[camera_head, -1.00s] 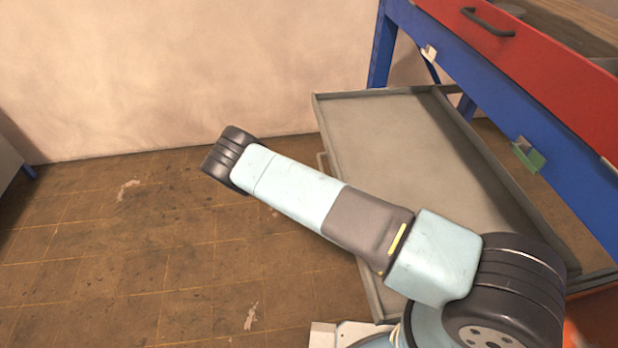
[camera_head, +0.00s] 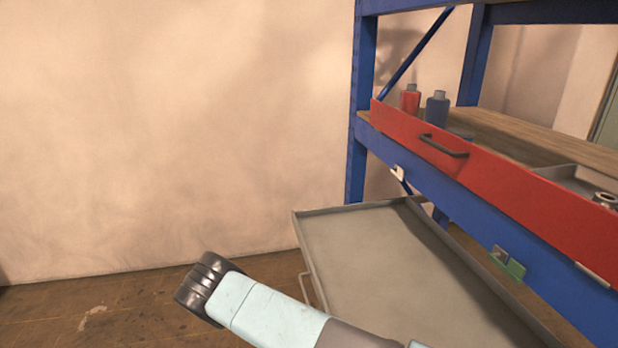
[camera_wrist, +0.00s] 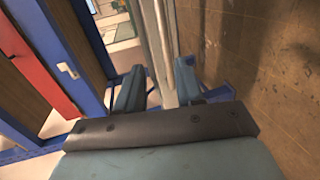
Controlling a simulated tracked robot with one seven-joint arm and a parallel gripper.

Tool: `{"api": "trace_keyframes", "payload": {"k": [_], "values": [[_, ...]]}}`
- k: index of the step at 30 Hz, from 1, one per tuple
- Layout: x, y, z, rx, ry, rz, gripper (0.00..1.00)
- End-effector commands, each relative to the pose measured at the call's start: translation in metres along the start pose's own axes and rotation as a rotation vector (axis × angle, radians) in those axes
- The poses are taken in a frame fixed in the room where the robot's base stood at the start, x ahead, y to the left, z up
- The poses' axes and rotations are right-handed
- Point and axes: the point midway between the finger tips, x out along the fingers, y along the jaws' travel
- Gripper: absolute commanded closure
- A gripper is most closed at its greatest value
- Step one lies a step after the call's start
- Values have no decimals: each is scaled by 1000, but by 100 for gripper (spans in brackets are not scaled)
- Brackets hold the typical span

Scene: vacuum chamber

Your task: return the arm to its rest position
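My gripper (camera_wrist: 160,68) shows in the wrist view. Its two fingers stand apart with a gap between them, and I see nothing held. Pale vertical strips show through the gap; I cannot tell what they belong to or how far off they are. In the head view, part of my arm (camera_head: 265,312) crosses the bottom of the picture, in front of the grey tray's left side. The gripper itself is out of the head view.
A large grey tray or drawer (camera_head: 375,255) juts out below a blue-framed shelf (camera_head: 357,150). Above it is a red drawer front (camera_head: 500,185) with a dark handle. A red bottle (camera_head: 410,100) and a blue bottle (camera_head: 437,108) stand behind it. Bare floor (camera_head: 120,310) lies left.

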Motion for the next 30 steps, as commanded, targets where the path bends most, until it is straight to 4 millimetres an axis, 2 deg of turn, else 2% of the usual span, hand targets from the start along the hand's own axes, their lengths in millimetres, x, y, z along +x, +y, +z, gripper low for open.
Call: {"api": "trace_keyframes", "payload": {"k": [7,15,23,30], "values": [[12,75,-20,-2,-103,-135,63],[33,159,-31,-5,-197,-297,63],[56,239,-29,3,-259,-456,63],[77,311,-16,21,-294,-601,63]]}}
